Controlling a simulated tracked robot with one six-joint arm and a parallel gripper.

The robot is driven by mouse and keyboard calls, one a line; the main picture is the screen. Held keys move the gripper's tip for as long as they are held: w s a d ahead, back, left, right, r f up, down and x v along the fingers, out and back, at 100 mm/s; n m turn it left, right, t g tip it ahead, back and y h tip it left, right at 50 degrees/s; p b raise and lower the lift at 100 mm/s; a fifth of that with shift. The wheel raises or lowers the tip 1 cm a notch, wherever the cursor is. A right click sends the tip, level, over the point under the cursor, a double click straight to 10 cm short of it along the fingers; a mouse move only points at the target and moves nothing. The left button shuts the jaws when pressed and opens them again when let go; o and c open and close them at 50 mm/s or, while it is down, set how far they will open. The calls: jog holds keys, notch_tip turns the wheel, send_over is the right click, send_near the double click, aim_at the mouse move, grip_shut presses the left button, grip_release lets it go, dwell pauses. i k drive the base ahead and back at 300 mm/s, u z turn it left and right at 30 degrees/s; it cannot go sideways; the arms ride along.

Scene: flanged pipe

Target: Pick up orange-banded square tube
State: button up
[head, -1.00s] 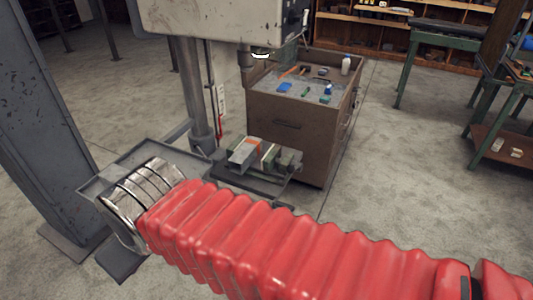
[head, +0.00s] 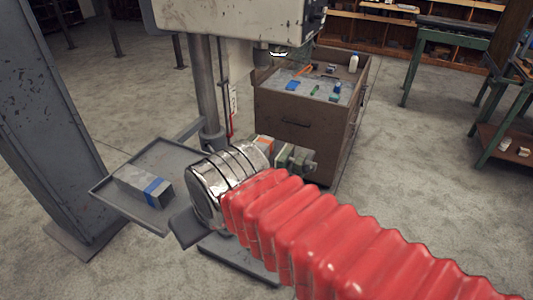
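The orange-banded square tube (head: 264,142) lies among other pieces on the drill-press table in front of the brown cabinet. Only a small upper part with the orange band shows; the silver ringed end of my arm hides the rest. My arm, in a red bellows sleeve, reaches in from the lower right. A dark flat part that seems to belong to my gripper (head: 187,228) shows below and left of the silver end, over the tray's near edge. Its fingers are not clearly visible, so I cannot see whether it is open or holding anything.
A grey tray (head: 118,191) at left holds a grey square tube with a blue band (head: 143,185). A grey column (head: 55,130) stands left of it. The press head (head: 235,18) overhangs the work area. The brown cabinet (head: 290,122) stands behind, with small items on top.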

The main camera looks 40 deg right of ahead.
aim_at(265, 143)
jog(key=u, duration=0.05)
jog(key=i, duration=0.95)
jog(key=z, duration=0.05)
